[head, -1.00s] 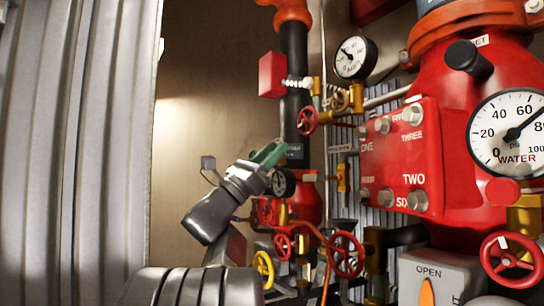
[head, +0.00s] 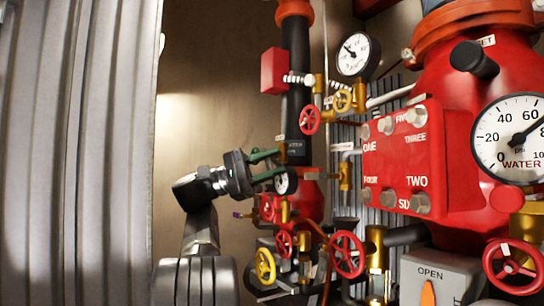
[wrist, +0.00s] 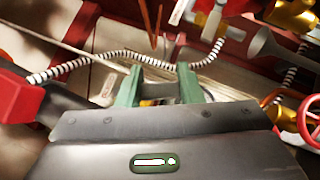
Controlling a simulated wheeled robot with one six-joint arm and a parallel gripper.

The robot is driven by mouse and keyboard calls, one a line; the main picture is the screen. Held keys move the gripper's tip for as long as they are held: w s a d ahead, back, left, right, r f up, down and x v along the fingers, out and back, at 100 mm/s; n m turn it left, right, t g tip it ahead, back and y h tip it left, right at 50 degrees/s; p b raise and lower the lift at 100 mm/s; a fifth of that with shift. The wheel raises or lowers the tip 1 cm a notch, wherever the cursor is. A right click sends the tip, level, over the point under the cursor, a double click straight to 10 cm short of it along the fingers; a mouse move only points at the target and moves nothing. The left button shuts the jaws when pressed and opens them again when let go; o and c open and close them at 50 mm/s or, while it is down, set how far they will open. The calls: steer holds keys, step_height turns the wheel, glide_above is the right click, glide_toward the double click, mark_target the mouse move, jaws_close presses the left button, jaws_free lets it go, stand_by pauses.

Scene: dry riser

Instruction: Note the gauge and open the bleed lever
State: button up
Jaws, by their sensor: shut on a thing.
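My gripper (head: 280,163) is in front of the black riser pipe in the head view, its two green fingers pointing right. In the wrist view the gripper (wrist: 160,78) has its fingers a little apart, around something greyish that I cannot make out. A small dark-rimmed gauge (head: 285,182) sits right by the lower finger, partly hidden. A white-faced gauge (head: 353,54) is higher up, its needle pointing up-left. A large WATER gauge (head: 512,135) is at the right, its needle pointing up-right.
Red handwheels (head: 347,254) and a yellow handwheel (head: 265,265) crowd the area below. A red bolted plate (head: 405,160) and a grey OPEN box (head: 432,277) stand at the right. A grey corrugated panel (head: 75,150) fills the left. The brown wall (head: 215,80) behind is bare.

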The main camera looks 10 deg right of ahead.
steer(key=shift+w+a+f+m+y, duration=0.1)
steer(key=shift+w+f+m+y, duration=0.15)
steer(key=shift+m+y, duration=0.5)
steer(key=shift+w+a+f+m+y, duration=0.1)
steer(key=shift+w+m+y, duration=0.15)
steer(key=shift+m+y, duration=0.5)
steer(key=shift+m, duration=0.3)
steer(key=o, duration=1)
steer(key=shift+c, duration=0.2)
steer(key=shift+r, duration=0.1)
